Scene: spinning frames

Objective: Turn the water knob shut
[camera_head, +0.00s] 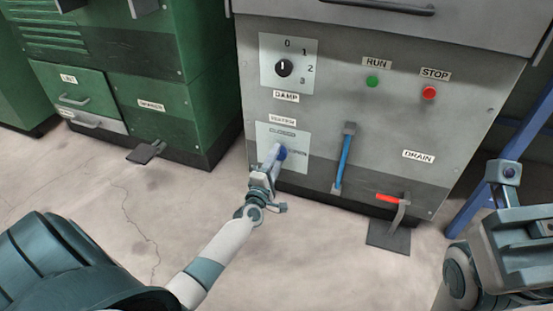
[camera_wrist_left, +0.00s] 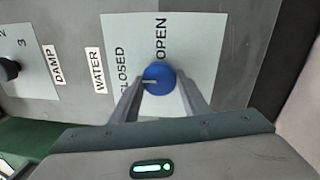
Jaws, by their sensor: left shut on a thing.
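The water knob is round and blue, on a pale plate (camera_head: 264,142) low on the grey machine front. In the left wrist view the knob (camera_wrist_left: 159,78) sits between my left gripper's fingers, one on each side. A pale line on it runs left of its middle, on the side of the word CLOSED; OPEN is printed above it. My left gripper (camera_wrist_left: 158,98) is shut on the knob. In the head view the gripper (camera_head: 272,158) partly covers the knob (camera_head: 282,153). My right arm shows at the right edge, away from the machine; its finger opening is unclear.
The DAMP dial (camera_head: 284,68) is above the plate. Green RUN (camera_head: 372,81) and red STOP (camera_head: 429,93) buttons are higher. Green cabinets stand left.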

